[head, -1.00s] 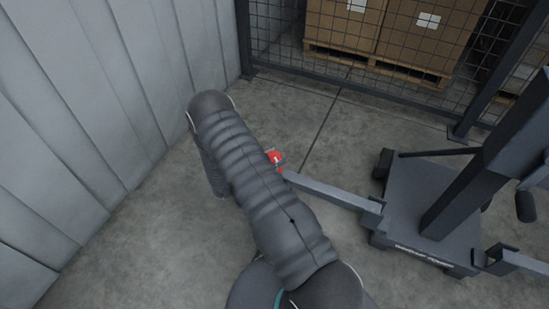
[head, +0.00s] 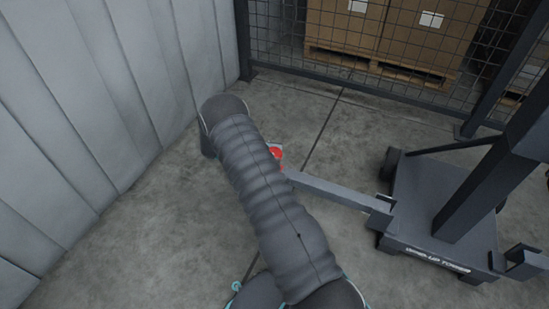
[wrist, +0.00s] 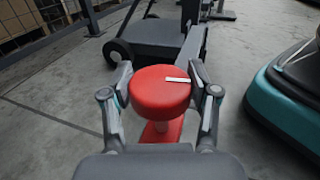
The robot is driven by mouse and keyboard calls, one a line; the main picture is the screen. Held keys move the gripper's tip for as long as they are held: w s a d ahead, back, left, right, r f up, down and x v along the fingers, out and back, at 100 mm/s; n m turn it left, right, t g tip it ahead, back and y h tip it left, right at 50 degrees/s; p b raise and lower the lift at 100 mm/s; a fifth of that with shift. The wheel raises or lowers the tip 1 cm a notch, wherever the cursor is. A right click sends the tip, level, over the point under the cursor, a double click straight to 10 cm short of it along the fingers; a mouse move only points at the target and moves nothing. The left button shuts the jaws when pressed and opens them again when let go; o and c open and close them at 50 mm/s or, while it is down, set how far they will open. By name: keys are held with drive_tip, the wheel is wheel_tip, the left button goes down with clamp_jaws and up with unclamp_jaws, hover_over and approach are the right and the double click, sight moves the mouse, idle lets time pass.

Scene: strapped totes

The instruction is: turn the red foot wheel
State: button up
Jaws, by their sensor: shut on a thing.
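The red foot wheel (wrist: 158,92) is a round red knob with a white mark on its top, at the end of a grey outrigger leg (head: 335,190). In the head view the red foot wheel (head: 276,153) shows only partly, beside my arm, which hides the rest. In the wrist view my gripper (wrist: 161,88) has one finger on each side of the wheel and is shut on it. The white mark lies to the right of the wheel's middle. A red part shows below the wheel. My gripper is hidden behind my arm in the head view.
The leg runs to a dark wheeled base with a mast (head: 440,215) on the right. A mesh fence (head: 290,45) stands at the back, with boxes on pallets (head: 345,30) behind it. A padded grey wall (head: 110,110) stands at the left. Concrete floor lies between.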

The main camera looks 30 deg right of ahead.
drive_tip(key=shift+f+m+g+y+b, duration=0.1)
drive_tip(key=shift+m+g+y+b, duration=0.25)
drive_tip(key=shift+m+g+y, duration=0.35)
drive_tip(key=o, duration=1.2)
